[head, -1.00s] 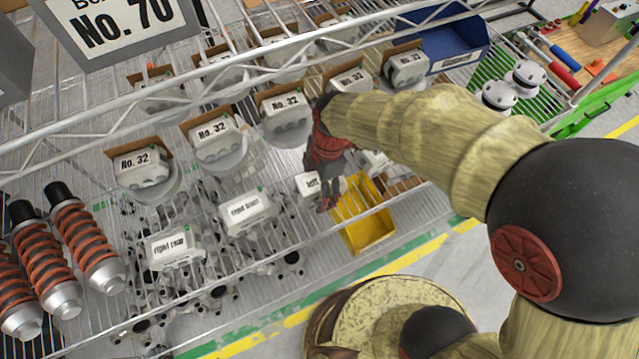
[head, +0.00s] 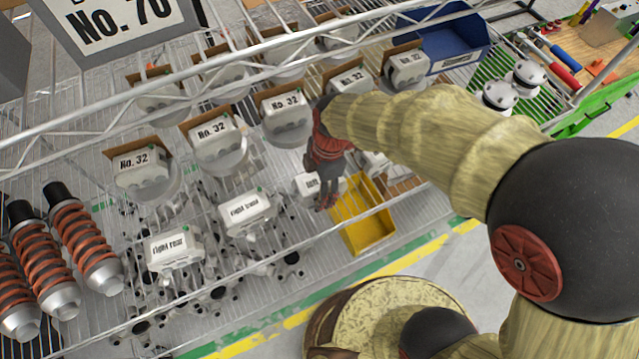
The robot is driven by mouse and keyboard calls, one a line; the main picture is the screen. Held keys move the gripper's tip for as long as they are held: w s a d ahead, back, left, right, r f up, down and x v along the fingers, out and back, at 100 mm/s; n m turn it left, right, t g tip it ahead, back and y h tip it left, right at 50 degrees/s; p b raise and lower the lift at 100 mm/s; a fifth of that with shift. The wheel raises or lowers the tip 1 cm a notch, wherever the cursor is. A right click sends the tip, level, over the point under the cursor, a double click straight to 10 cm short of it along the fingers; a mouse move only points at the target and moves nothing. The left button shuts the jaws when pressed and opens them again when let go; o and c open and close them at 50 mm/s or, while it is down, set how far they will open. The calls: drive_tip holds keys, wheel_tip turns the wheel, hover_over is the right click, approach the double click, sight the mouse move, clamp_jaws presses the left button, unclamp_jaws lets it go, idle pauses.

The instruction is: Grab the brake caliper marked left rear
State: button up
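My gripper (head: 328,198), dark with a red part above it, points down into the lower shelf. It is over a white caliper (head: 306,185), which it partly covers. Only a scrap of that caliper's label shows and I cannot read it. Whether my fingers are open or closed on it cannot be made out. A caliper marked right front (head: 246,212) and one marked right rear (head: 174,250) stand to the left. Another white caliper (head: 376,163), to the right behind my gripper, is partly hidden by my arm and its label does not show.
A yellow bin (head: 364,235) is close on the right of my gripper. Wire shelf rails (head: 150,110) cross above.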

drive_tip(key=shift+f, duration=0.1)
drive_tip(key=c, duration=1.4)
